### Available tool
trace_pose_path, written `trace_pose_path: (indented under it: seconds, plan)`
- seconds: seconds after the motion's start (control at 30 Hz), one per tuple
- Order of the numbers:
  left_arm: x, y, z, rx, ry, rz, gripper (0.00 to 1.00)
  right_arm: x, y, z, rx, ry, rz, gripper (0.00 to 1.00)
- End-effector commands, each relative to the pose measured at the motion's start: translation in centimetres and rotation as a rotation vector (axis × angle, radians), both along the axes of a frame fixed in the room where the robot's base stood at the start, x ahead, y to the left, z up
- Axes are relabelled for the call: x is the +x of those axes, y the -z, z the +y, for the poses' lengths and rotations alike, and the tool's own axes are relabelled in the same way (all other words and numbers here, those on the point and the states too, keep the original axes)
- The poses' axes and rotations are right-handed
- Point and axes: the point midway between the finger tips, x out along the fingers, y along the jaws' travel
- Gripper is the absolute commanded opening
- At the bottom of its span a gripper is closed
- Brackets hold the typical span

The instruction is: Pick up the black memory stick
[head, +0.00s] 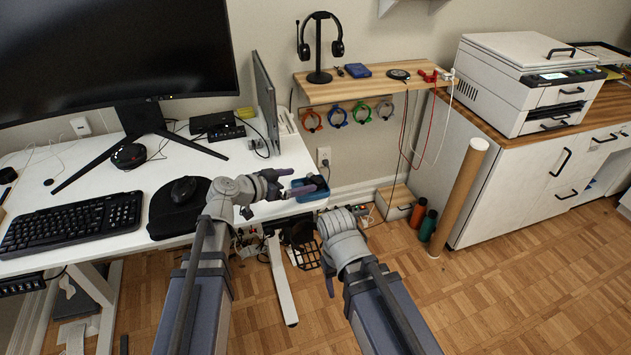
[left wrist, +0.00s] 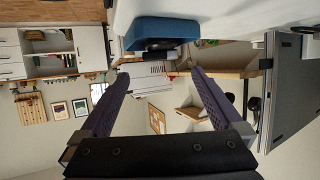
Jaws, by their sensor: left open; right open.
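A blue tray (head: 312,194) sits at the right edge of the white desk. It also shows at the top of the left wrist view (left wrist: 185,29). A small dark piece (left wrist: 160,55) shows at the tray, between the directions of my fingers; I cannot tell whether it is the black memory stick. My left gripper (head: 291,183) is open, with its purple fingers beside the tray and partly over it. In the left wrist view nothing is between the fingers (left wrist: 158,82). My right gripper (head: 358,211) is lower, off the desk edge, its fingers hardly visible.
A black mouse (head: 184,189) and keyboard (head: 72,224) lie left of my left arm. A monitor stands behind. A wooden wall shelf (head: 345,91) carries a headphone stand, a small blue box and a small dark item. A cardboard tube (head: 458,197) stands by the cabinet.

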Motion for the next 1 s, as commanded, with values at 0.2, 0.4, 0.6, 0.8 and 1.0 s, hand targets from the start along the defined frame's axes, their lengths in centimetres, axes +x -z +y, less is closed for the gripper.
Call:
trace_pose_path:
  seconds: [0.2, 0.4, 0.6, 0.8, 1.0]
  plan:
    - [0.5, 0.5, -0.5, 0.001, 0.001, 0.000, 1.00, 0.0, 0.5, 0.0, 0.000, 0.000, 0.000, 0.59]
    - [2.4, 2.1, -2.1, 0.000, 0.002, 0.000, 1.00, 0.0, 2.1, 0.0, 0.000, 0.000, 0.000, 0.59]
    - [3.4, 2.4, -3.3, 0.000, 0.000, 0.000, 1.00, 0.0, 2.4, 0.0, 0.000, 0.000, 0.000, 0.59]
    - [3.3, 2.3, -3.3, 0.000, -0.001, 0.000, 0.95, 0.0, 2.3, 0.0, 0.000, 0.000, 0.000, 0.59]
    - [3.3, 2.3, -3.3, 0.000, -0.001, 0.000, 0.73, 0.0, 2.3, 0.0, 0.000, 0.000, 0.000, 0.59]
